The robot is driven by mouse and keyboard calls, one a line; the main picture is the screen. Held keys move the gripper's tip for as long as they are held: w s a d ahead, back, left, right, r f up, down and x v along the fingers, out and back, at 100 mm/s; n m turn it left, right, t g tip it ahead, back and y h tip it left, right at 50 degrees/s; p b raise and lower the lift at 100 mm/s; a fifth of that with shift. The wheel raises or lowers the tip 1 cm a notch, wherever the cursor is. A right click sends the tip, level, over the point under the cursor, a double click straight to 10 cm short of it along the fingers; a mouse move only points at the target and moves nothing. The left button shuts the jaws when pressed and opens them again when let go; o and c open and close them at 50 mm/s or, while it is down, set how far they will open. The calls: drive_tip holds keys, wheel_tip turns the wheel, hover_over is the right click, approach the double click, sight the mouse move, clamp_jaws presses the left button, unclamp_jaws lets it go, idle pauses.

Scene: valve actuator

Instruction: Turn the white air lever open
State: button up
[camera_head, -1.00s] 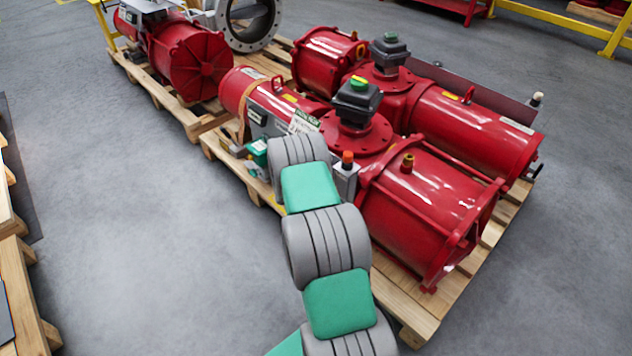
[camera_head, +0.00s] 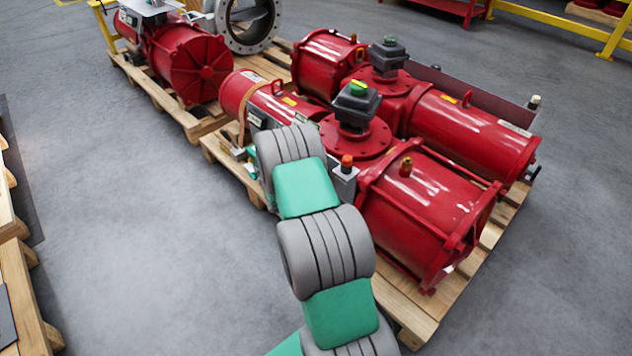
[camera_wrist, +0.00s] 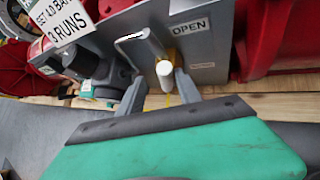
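In the head view my own arm covers the lever and most of my gripper.
A white hanging tag (camera_wrist: 68,25) and a dark round fitting (camera_wrist: 112,80) are left of the fingers. Red actuators (camera_head: 425,195) lie on a wooden pallet (camera_head: 408,308). A grey box with an orange cap (camera_head: 346,165) stands right beside my arm.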

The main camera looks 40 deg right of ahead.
drive_tip(key=shift+v, duration=0.85)
drive_tip(key=shift+s, duration=0.1)
drive_tip(key=shift+c, duration=0.4)
